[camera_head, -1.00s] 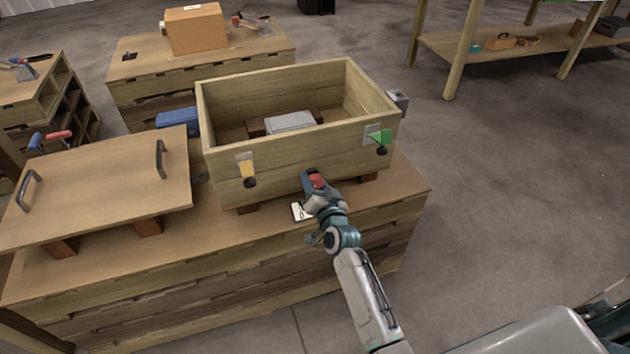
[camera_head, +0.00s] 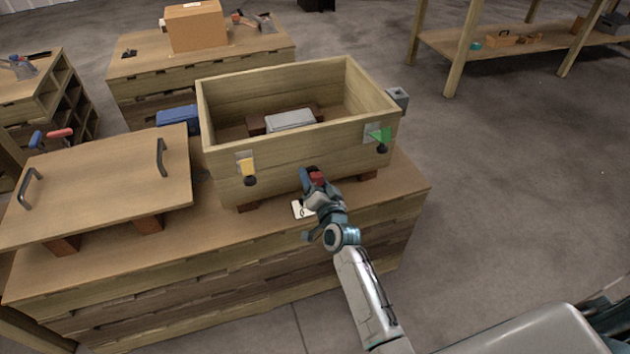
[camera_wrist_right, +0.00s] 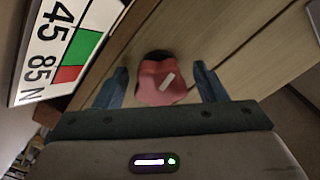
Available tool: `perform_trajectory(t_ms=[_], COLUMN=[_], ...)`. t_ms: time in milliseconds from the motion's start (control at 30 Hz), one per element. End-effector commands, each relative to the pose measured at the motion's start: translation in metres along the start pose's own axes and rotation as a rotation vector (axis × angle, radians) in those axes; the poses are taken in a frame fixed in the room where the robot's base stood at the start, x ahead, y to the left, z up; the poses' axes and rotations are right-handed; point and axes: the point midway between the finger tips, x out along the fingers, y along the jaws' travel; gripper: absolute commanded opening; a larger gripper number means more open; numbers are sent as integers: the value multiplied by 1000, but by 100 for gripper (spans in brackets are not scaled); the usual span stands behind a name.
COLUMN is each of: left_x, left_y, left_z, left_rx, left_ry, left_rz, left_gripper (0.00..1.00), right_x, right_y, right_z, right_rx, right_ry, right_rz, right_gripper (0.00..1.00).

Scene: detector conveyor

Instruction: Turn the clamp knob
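The red clamp knob (camera_head: 318,179) is on the front wall of the wooden box (camera_head: 290,164), low and right of centre. In the right wrist view the knob (camera_wrist_right: 160,82) has a tilted white mark on its face. My right gripper (camera_head: 312,178) is at the knob, with its blue fingers (camera_wrist_right: 160,84) on either side. Gaps show between each finger and the knob, so it is open around it. A white gauge card (camera_wrist_right: 65,45) with green and red bands, "45" and "85 N" is beside it. My left gripper is not in view.
The box stands on blocks on a wooden bench (camera_head: 225,265). A grey block (camera_head: 290,121) lies inside it. A yellow tag (camera_head: 246,167) and a green tag (camera_head: 380,136) are on its front. A handled lid (camera_head: 95,187) lies at the left.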

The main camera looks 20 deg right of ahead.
Motion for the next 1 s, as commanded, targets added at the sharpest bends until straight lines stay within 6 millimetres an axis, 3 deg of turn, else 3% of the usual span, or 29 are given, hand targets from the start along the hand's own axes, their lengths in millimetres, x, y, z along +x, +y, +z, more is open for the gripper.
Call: perform_trajectory(t_ms=[367, 567, 800, 1000], left_x=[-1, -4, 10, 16], left_y=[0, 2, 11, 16], left_z=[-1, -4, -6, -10], left_rx=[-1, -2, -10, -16], left_ry=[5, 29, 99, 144], left_rz=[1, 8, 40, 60], left_gripper=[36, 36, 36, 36], right_x=[-7, -40, -85, -105], right_y=[1, 2, 2, 1], right_z=[1, 3, 2, 1], right_rx=[0, 0, 1, -1], right_ry=[-2, -2, -1, 0], right_rz=[1, 2, 1, 0], right_gripper=[65, 65, 65, 65])
